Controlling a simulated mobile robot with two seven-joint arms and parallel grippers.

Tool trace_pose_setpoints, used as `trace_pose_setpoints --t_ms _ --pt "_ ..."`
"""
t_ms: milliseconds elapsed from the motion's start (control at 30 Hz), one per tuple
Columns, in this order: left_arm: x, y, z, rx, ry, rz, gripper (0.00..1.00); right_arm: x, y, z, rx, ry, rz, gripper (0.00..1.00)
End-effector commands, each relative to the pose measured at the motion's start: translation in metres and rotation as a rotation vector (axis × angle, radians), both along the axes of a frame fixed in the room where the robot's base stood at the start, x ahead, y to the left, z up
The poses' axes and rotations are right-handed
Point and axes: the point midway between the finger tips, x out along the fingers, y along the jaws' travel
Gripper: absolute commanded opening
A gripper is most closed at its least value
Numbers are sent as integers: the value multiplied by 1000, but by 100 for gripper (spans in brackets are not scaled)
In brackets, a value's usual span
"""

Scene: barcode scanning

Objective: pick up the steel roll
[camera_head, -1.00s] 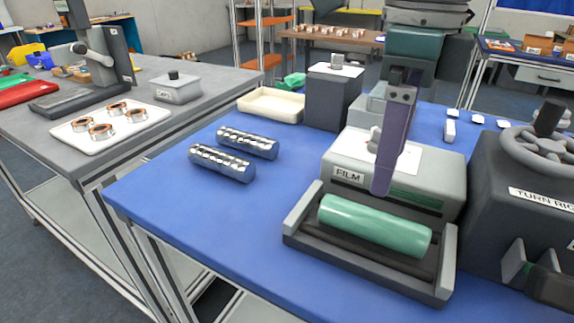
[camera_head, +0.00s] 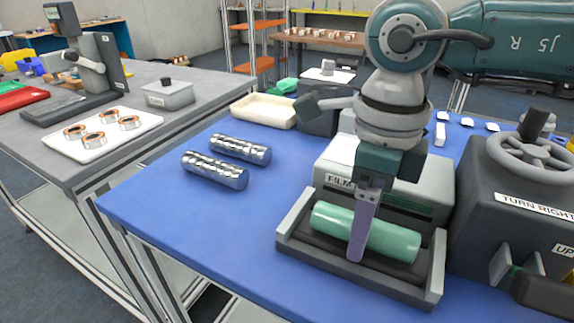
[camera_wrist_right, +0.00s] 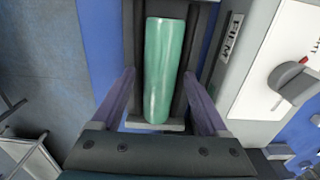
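Two shiny silver steel rolls lie on the blue table in the head view, the farther one (camera_head: 240,149) behind the nearer one (camera_head: 215,170). My right gripper (camera_head: 358,245) is away to their right, pointing down at a green roll (camera_head: 392,238) in the grey holder of the film machine. In the right wrist view my right gripper (camera_wrist_right: 159,74) is open, its purple fingers apart on either side of the green roll (camera_wrist_right: 165,70). The steel rolls are not in the wrist view. My left gripper is not in view.
The film machine (camera_head: 428,190) and a grey machine with a handwheel (camera_head: 535,150) stand at the right of the blue table. A cream tray (camera_head: 262,111) is behind the steel rolls. The blue surface in front of them is clear. A grey table (camera_head: 40,150) is at left.

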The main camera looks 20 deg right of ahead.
Motion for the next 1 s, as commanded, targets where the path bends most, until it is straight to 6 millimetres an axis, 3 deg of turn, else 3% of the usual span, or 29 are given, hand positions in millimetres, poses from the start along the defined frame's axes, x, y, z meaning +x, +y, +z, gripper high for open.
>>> trace_pose_setpoints --t_ms 67,667,1000 --pt "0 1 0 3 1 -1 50 0 0 0 0 0 0 67" --pt "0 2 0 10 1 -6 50 0 0 1 1 -1 0 0" --pt "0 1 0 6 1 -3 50 1 0 1 1 -2 0 0"
